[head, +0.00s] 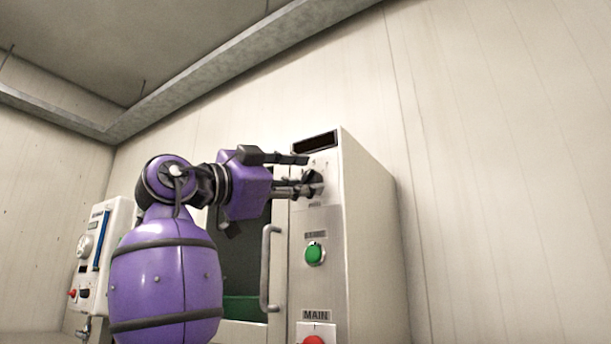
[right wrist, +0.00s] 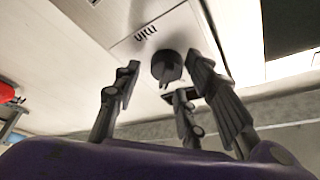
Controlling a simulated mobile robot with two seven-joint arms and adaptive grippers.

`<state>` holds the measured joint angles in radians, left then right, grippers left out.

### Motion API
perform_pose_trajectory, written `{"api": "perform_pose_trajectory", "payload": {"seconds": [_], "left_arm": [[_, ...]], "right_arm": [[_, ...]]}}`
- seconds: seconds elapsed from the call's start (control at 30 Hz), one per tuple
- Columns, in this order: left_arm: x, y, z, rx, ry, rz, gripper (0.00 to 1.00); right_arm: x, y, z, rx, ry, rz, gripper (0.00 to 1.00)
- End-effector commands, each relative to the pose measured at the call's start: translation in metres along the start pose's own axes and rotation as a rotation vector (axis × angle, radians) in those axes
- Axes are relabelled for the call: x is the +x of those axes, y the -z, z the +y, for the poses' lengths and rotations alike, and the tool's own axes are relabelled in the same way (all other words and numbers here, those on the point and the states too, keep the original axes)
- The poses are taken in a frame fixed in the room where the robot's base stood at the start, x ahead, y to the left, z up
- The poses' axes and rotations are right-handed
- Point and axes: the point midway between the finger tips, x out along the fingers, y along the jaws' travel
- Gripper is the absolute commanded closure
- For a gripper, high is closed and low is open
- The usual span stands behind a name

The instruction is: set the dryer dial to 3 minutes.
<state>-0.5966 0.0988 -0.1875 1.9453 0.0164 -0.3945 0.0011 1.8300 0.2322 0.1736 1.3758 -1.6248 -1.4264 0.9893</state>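The black dial (head: 316,182) is on the upper front panel of a tall pale cabinet (head: 375,230). In the right wrist view the dial (right wrist: 167,66) is a round dark knob with a raised grip and a "min" label beside it. My right gripper (head: 309,173) is at the dial with its fingers spread. In the wrist view the fingers stand apart around the dial, with visible gaps; I cannot tell whether any finger touches it. The scale marks are too small to read. My left gripper is not in view.
A dark display (head: 314,143) is above the dial. A green button (head: 315,253) and a red control (head: 314,340) marked MAIN are below. A door handle (head: 270,268) projects beside them. A white control box (head: 103,253) stands at the left. The right wall is bare.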

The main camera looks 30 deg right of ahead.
Motion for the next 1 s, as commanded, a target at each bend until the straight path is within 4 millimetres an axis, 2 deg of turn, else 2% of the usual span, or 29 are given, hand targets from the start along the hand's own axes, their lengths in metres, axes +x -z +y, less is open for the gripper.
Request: {"api": "perform_pose_trajectory", "payload": {"seconds": [0.33, 0.63, 1.0], "left_arm": [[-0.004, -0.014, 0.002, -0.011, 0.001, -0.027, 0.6], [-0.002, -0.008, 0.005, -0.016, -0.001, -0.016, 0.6], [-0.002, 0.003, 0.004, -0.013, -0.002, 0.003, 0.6]], "right_arm": [[0.006, -0.002, 0.0, -0.002, 0.0, -0.001, 0.62], [0.006, -0.001, 0.001, -0.001, -0.001, 0.0, 1.0], [0.006, 0.003, 0.001, -0.036, 0.015, 0.004, 1.0]]}}
